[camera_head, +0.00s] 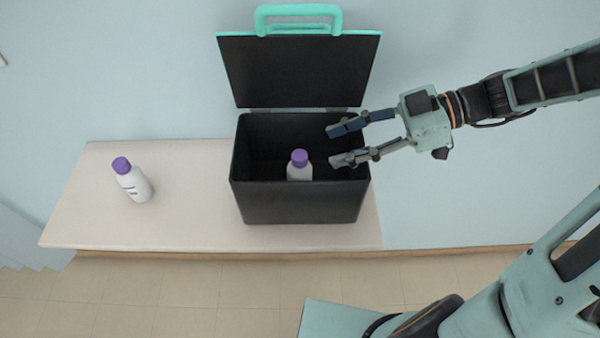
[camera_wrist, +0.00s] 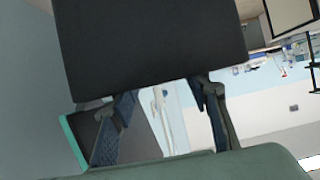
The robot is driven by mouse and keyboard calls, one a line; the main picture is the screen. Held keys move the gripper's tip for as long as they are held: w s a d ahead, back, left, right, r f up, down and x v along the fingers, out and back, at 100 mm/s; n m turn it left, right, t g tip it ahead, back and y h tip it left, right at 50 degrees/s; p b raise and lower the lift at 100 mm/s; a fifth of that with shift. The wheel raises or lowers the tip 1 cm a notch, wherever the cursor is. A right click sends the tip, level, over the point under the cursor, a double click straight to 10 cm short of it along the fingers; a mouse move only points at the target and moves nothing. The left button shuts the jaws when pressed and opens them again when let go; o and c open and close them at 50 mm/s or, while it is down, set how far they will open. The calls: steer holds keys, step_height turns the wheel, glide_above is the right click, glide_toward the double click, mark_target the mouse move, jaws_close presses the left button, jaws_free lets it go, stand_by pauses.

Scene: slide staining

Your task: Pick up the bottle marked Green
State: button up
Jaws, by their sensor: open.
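A white bottle with a purple cap (camera_head: 132,180) stands on the left part of the bench; its label is too small to read. A second white bottle with a purple cap (camera_head: 299,166) stands inside the open black box (camera_head: 300,203); the box's front wall hides its lower part and no label shows. I cannot tell which bottle is marked Green. My gripper (camera_head: 337,144) is open and empty over the right side of the box, to the right of the bottle inside. In the wrist view its two fingers (camera_wrist: 165,112) show apart with nothing between them.
The box's lid (camera_head: 300,73), with a teal handle (camera_head: 298,12), stands raised at the back. The pale bench (camera_head: 200,212) is clear between the left bottle and the box. A blue wall lies behind, and the tiled floor (camera_head: 150,290) is in front.

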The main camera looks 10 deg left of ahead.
mark_target(304, 155)
steer(key=x, duration=0.6)
steer(key=shift+s+a, duration=0.1)
steer(key=shift+a, duration=0.2)
steer(key=shift+c, duration=0.5)
jaws_close()
